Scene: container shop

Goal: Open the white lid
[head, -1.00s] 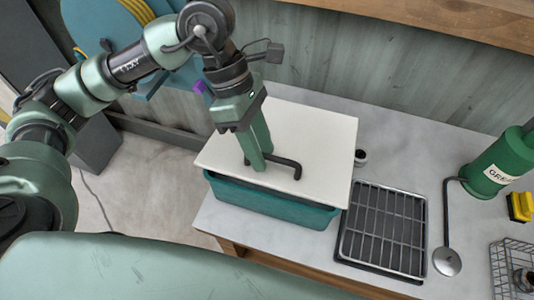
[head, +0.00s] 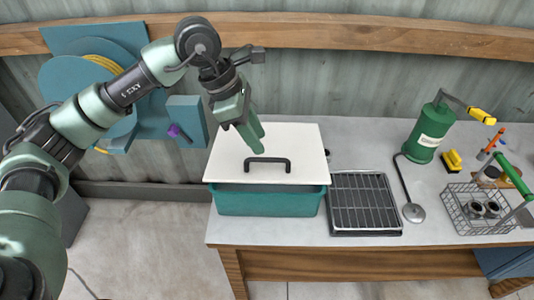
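The white lid (head: 300,145) is a flat panel with a dark bar handle (head: 267,162) near its front edge. It lies over a teal box (head: 270,202) on the workbench, and a dark line shows between the lid's front edge and the box. My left gripper (head: 260,144) comes in from the upper left with its green fingers pointing down over the lid, just behind the left part of the handle. Its fingers look parted, with nothing between them. The inside of the box is hidden. My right gripper is not in view.
A black grille tray (head: 363,203) stands right of the box. Farther right are a green grease can (head: 428,133), a yellow block (head: 451,161) and a wire basket (head: 480,210) with dark parts. A teal panel with hoses (head: 100,75) is on the wall at left.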

